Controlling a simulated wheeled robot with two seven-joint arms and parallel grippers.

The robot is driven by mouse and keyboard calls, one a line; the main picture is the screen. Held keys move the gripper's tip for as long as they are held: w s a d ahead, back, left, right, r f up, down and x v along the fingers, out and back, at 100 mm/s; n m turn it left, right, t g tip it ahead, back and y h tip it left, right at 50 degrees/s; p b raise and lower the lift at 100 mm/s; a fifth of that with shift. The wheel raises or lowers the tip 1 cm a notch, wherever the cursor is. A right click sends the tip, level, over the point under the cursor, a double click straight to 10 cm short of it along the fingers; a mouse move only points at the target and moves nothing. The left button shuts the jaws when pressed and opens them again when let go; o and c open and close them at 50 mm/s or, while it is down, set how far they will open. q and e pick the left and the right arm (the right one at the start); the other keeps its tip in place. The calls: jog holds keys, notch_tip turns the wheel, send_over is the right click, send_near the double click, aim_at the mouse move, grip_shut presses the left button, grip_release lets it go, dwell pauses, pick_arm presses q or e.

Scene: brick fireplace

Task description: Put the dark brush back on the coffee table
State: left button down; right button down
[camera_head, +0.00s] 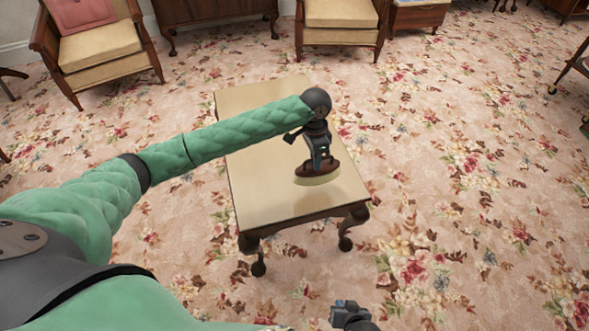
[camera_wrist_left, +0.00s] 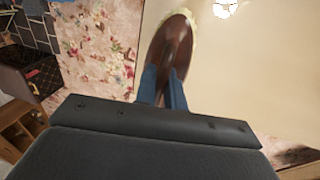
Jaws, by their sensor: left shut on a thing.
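The dark brush (camera_head: 318,170) has a brown oval back and pale bristles that face down. My left gripper (camera_head: 318,160) is shut on it from above, over the right part of the coffee table (camera_head: 262,190). The brush is at or just above the tabletop; I cannot tell whether the bristles touch it. In the left wrist view the brush (camera_wrist_left: 172,45) lies between the blue fingers (camera_wrist_left: 164,85), with the pale tabletop (camera_wrist_left: 240,75) beyond it. My right gripper (camera_head: 345,315) is low at the bottom edge of the head view, off the table, and its fingers are unclear.
The tabletop is otherwise bare. Armchairs (camera_head: 100,45) and (camera_head: 340,14) another chair stand at the back, beside a dark wooden cabinet (camera_head: 215,10). Floral carpet (camera_head: 450,150) lies open to the right of the table.

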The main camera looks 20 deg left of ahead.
pick_arm(q)
jog(key=shift+w+a+f, duration=0.3)
jog(key=shift+a+f, duration=0.9)
jog(key=shift+f, duration=0.2)
jog(key=shift+w+a+f, duration=0.25)
jog(key=shift+a+f, duration=0.95)
jog(key=shift+f, duration=0.15)
jog(key=shift+w+a+f, duration=0.3)
jog(key=shift+a+f, duration=0.9)
jog(key=shift+f, duration=0.3)
pick_arm(e)
jog(key=shift+r, duration=0.6)
pick_arm(q)
jog(key=shift+f, duration=0.1)
jog(key=c, duration=1.5)
grip_release()
pick_arm(e)
jog(key=shift+w+r, duration=0.15)
